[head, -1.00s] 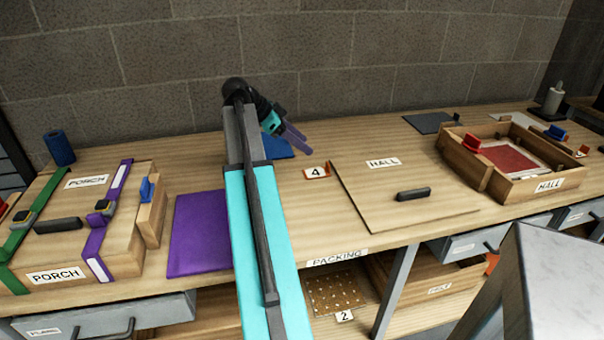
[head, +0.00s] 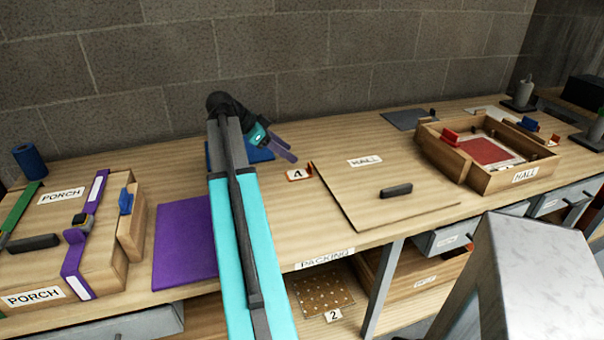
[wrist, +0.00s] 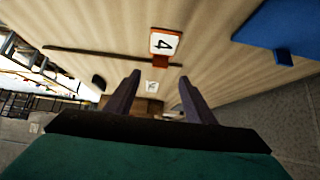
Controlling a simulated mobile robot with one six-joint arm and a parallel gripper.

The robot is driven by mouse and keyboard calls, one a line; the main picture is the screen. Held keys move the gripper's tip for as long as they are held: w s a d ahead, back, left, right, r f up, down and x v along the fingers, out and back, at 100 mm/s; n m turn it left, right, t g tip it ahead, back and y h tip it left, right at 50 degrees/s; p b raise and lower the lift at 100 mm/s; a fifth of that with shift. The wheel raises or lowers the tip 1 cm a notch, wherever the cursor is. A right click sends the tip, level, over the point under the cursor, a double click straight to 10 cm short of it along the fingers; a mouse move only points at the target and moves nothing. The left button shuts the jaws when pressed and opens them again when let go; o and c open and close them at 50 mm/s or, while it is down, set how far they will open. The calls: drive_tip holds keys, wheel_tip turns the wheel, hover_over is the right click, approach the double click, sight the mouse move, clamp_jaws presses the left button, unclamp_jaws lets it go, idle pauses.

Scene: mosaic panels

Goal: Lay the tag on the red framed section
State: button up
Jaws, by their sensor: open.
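A small white tag marked 4 with an orange base (head: 298,174) stands on the bench, just right of my gripper; it also shows in the wrist view (wrist: 162,44), ahead of the fingers. I cannot tell whether it is the task's tag. The red section (head: 486,150) lies inside an open wooden box labelled HALL (head: 487,183), with a pale border around it, at the right of the bench. My gripper (head: 287,148) is open and empty above the bench, far left of that box. Its two fingers (wrist: 160,88) are apart in the wrist view.
A wooden lid labelled HALL (head: 375,205) with a dark handle lies between my gripper and the open box. A purple sheet (head: 183,245) and a closed PORCH box (head: 45,262) are at left. A blue panel (head: 258,152) lies behind my arm.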

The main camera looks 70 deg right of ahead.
sight(309, 165)
drive_tip(key=shift+x, duration=2.35)
drive_tip(key=shift+s+p, duration=0.1)
drive_tip(key=shift+p, duration=0.2)
drive_tip(key=shift+p+x, duration=0.7)
drive_tip(key=shift+x, duration=1.85)
drive_tip(key=c, duration=1.2)
drive_tip(key=shift+r, duration=0.15)
drive_tip(key=shift+r+b, duration=0.55)
drive_tip(key=shift+r, duration=1.05)
drive_tip(key=a+b, duration=0.1)
drive_tip(key=a, duration=0.4)
drive_tip(key=a+r, duration=0.1)
drive_tip(key=a, duration=0.4)
drive_tip(key=a+b, duration=0.1)
drive_tip(key=a, duration=0.5)
drive_tip(key=shift+s+r+b, duration=0.3)
drive_tip(key=shift+s, duration=0.1)
